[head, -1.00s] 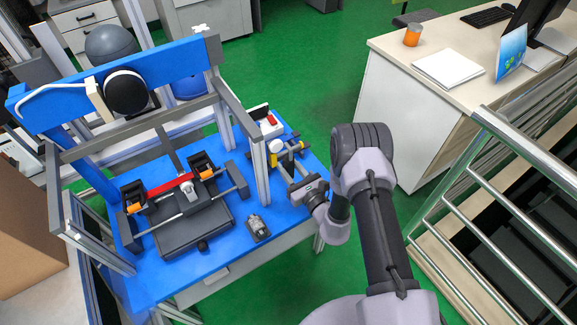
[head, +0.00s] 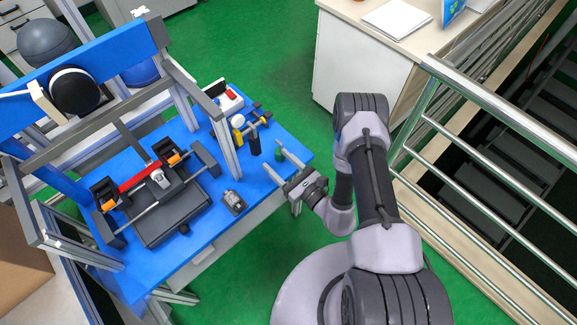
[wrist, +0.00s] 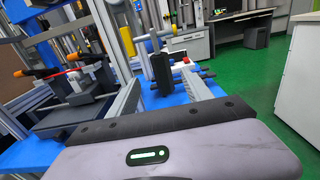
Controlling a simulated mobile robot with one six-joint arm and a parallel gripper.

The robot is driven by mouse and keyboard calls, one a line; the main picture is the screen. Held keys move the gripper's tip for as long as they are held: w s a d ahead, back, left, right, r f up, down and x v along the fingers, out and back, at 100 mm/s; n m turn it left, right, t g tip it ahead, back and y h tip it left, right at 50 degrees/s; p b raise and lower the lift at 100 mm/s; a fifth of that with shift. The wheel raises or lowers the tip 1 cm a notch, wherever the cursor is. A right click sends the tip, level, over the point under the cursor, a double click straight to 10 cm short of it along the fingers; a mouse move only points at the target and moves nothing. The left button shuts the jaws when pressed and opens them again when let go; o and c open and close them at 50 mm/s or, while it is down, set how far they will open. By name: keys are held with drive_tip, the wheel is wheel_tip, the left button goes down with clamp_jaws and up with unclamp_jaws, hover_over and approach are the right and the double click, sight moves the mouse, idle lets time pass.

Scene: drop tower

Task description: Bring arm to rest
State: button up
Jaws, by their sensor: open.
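My gripper (head: 281,165) is open and empty at the right end of the blue table (head: 205,225) in the head view. Its two grey fingers point up and left toward the back of the table. In the wrist view the open fingers (wrist: 165,92) stand wide apart. A dark upright block with a grey handle (wrist: 161,68) shows between them, farther off. My arm is bent, with its elbow raised right of the table.
A drop tower frame (head: 100,60) with a black cylinder stands on the table. A red-barred fixture (head: 150,180) and a small grey part (head: 233,202) lie there. A metal railing (head: 500,110) and a white desk (head: 360,70) stand right. Green floor is open behind.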

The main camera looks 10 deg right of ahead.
drive_tip(key=v, duration=0.5)
drive_tip(key=a+r+n+g+y, duration=0.3)
drive_tip(key=r+n+y, duration=0.1)
drive_tip(key=r, duration=0.4)
drive_tip(key=a+r+n+g+y, duration=0.3)
drive_tip(key=r+n, duration=0.1)
drive_tip(key=r, duration=0.4)
drive_tip(key=s+a+r+n+g, duration=0.4)
drive_tip(key=s+r+n+g, duration=0.4)
drive_tip(key=r+n+g, duration=0.25)
drive_tip(key=s+d+r+n+g+h, duration=0.1)
drive_tip(key=s+d+r+n+h, duration=0.1)
drive_tip(key=s+r+n+h, duration=0.4)
drive_tip(key=s+d+r+t+h, duration=0.2)
drive_tip(key=d+r+t+h, duration=0.2)
drive_tip(key=d+t+h, duration=0.4)
drive_tip(key=d+h, duration=0.1)
drive_tip(key=d, duration=0.1)
drive_tip(key=shift+s+d+r+p, duration=0.35)
drive_tip(key=shift+s+d+r, duration=0.05)
